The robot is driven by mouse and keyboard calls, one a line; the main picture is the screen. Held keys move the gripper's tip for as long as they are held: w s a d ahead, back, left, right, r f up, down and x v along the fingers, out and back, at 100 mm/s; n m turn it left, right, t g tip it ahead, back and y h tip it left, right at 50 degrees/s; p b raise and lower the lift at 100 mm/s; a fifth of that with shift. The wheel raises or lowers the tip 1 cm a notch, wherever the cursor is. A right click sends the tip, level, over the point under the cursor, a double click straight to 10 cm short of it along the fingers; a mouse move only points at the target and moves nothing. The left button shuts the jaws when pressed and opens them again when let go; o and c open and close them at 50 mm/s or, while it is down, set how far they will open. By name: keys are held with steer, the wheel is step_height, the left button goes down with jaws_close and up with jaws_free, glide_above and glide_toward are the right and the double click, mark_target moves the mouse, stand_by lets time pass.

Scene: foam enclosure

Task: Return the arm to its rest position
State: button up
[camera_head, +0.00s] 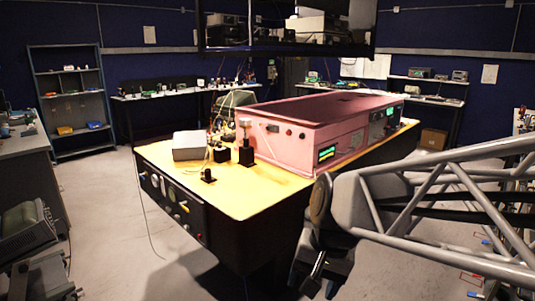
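My arm, a grey tubular truss with a grey and black end section, comes in from the right edge and reaches toward the lower middle. At its end, dark parts that look like my gripper (318,268) hang in front of the dark side of the bench (215,200), to the right of its near corner. They blend into the shadow, so the fingers and the gap between them are unclear. I see nothing clearly held there.
The yellow-topped bench carries a long pink case (315,115), a pale box (189,146) and small black-based instruments (246,153). A dark overhead unit (285,35) hangs above. Shelves (72,97) stand back left, a desk (22,150) far left. Floor between desk and bench is mostly clear.

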steer(key=s+d+n+t+h, duration=0.2)
steer(key=s+d, duration=0.6)
steer(key=d, duration=0.2)
steer(key=shift+s+r+n+h, duration=0.15)
steer(key=shift+n+h, duration=0.25)
stand_by(3.1)
